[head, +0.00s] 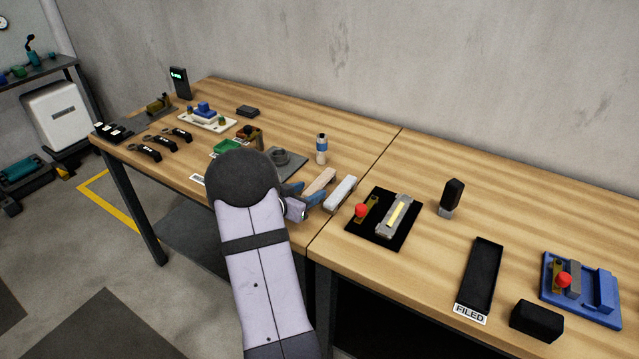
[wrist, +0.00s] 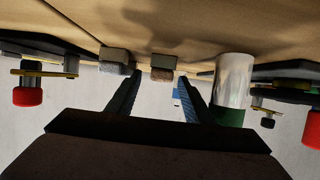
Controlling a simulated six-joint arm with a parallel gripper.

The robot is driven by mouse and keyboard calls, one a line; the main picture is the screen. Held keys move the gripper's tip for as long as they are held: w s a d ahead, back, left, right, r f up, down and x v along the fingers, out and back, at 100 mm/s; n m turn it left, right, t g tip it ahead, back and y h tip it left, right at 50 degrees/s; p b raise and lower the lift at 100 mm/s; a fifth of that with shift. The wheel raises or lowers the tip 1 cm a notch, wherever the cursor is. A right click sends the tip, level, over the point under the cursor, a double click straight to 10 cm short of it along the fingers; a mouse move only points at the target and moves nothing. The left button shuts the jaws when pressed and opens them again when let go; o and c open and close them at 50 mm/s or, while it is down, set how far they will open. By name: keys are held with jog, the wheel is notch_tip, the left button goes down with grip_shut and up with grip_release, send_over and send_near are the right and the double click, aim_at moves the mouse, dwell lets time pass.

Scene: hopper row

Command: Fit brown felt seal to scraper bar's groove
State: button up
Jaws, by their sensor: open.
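The brown felt seal (head: 320,181) appears as a tan strip on a low block near the table's front edge, left of a pale grey strip (head: 341,192). In the wrist view the brown seal (wrist: 162,75) shows end-on, beyond and between my fingertips. My gripper (head: 305,195) is open beside the seal; its fingers also show spread in the wrist view (wrist: 160,84). I cannot tell whether they touch it. The scraper bar (head: 386,228) is grey with a yellow strip along its middle. It lies on a black plate (head: 365,235) to the right, beside a red-knobbed clamp (head: 362,210).
A white bottle with a blue label (head: 321,150) stands behind the seal. A black-handled tool (head: 452,195), a tray marked FILED (head: 480,275), a black block (head: 537,320) and a blue fixture (head: 605,310) stand at right. Wood between them is clear.

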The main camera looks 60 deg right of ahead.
jog(key=c, duration=1.1)
notch_tip(320, 180, up, 10)
jog(key=shift+p, duration=0.4)
